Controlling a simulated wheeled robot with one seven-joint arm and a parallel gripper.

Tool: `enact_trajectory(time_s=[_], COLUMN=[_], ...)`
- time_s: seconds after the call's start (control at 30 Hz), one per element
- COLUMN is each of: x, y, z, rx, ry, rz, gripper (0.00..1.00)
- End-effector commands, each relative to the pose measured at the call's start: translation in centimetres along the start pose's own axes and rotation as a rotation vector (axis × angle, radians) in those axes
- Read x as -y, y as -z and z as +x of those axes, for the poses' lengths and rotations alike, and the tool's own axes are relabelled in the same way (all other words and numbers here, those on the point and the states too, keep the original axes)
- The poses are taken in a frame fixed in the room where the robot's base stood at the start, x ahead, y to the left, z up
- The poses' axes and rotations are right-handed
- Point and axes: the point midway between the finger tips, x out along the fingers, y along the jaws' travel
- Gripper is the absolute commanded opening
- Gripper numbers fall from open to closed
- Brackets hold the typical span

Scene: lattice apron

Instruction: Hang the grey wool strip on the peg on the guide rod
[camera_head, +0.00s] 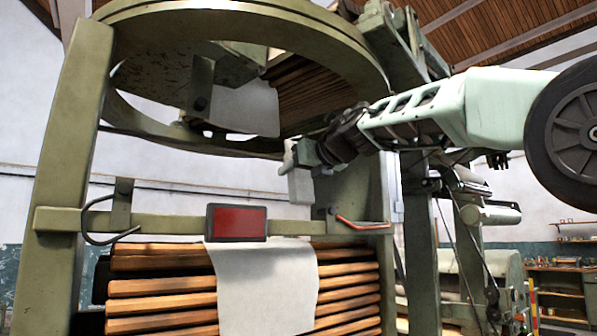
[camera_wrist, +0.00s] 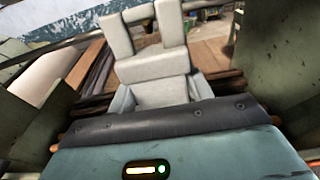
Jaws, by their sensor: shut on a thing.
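My gripper (camera_head: 299,188) hangs above the right half of the guide rod (camera_head: 172,222), apart from it. It also shows in the wrist view (camera_wrist: 143,30), with two pale grey fingers. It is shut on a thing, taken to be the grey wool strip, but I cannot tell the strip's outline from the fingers. A dark curved hook (camera_head: 90,232) sits at the rod's left end. An orange bent bar (camera_head: 362,224) sits at its right end. I cannot tell which of them is the peg.
A red panel (camera_head: 237,222) stands on the rod's middle. A pale sheet (camera_head: 265,285) drapes over the wooden slats (camera_head: 160,306) below. A big green ring (camera_head: 250,30) is overhead, with green posts (camera_head: 62,150) at the sides. The space between ring and rod is mostly open.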

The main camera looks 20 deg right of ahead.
Motion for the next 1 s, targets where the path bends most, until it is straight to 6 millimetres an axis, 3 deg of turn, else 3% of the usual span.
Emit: enact_trajectory(time_s=[1.0], x=[0.0], y=[-0.4], z=[2.2], rx=[0.001], ry=[0.001], rz=[0.000], gripper=[0.28])
